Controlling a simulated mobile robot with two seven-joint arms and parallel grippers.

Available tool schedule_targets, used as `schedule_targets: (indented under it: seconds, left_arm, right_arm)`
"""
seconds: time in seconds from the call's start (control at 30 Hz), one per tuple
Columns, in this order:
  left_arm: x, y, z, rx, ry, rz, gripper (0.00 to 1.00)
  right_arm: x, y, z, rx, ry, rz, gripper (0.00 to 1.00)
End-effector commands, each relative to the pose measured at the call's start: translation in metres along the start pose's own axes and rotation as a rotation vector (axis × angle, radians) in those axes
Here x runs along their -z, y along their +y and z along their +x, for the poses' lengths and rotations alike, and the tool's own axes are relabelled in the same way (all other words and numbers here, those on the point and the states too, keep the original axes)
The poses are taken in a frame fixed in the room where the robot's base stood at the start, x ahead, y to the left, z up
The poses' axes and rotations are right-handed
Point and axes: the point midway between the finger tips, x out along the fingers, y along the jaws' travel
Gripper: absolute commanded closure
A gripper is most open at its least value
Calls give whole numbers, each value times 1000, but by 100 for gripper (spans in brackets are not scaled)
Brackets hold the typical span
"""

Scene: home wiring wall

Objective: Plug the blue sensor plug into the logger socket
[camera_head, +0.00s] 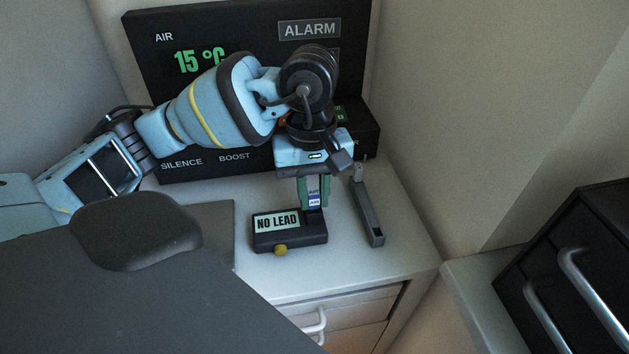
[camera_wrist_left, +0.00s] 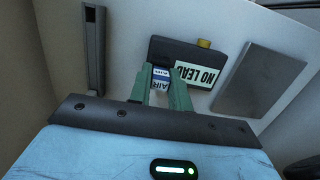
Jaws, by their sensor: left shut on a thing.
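The logger (camera_head: 292,239) is a small black box on the white cabinet top, with a pale display reading "NO LEAD" and a yellow knob at its front. It also shows in the left wrist view (camera_wrist_left: 171,46). My left gripper (camera_head: 314,192) points down, its green fingers shut on the blue and white sensor plug (camera_head: 314,201), labelled "AIR". The plug also shows between the fingers in the left wrist view (camera_wrist_left: 161,80). It is over the logger's back right part. The socket is hidden, and I cannot tell whether the plug touches it. My right gripper is not in view.
A black alarm panel (camera_head: 220,25) reading "15 °C" stands behind my left arm. A narrow grey upright-ended holder (camera_head: 368,212) lies right of the logger. A flat grey plate (camera_wrist_left: 246,80) lies on its other side. A black drawer unit (camera_head: 570,270) stands at right.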

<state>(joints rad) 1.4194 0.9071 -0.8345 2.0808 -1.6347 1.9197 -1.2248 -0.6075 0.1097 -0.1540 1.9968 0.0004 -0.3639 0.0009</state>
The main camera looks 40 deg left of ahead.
Motion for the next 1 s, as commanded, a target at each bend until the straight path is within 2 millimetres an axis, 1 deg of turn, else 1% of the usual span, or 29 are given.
schedule_targets:
  seconds: [0.1,0.13,0.3,0.73,0.77,1.0]
  left_arm:
    - [0,0,3,0,0,0,100]
    - [0,0,3,0,0,0,78]
    - [0,0,2,-1,1,0,56]
    - [0,0,2,0,0,0,55]
    - [0,0,0,-2,1,0,55]
    - [0,1,-44,-4,3,1,55]
  right_arm:
    - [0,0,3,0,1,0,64]
    - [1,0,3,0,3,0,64]
    - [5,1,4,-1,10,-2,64]
    - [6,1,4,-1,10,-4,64]
    - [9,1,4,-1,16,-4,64]
    - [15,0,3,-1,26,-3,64]
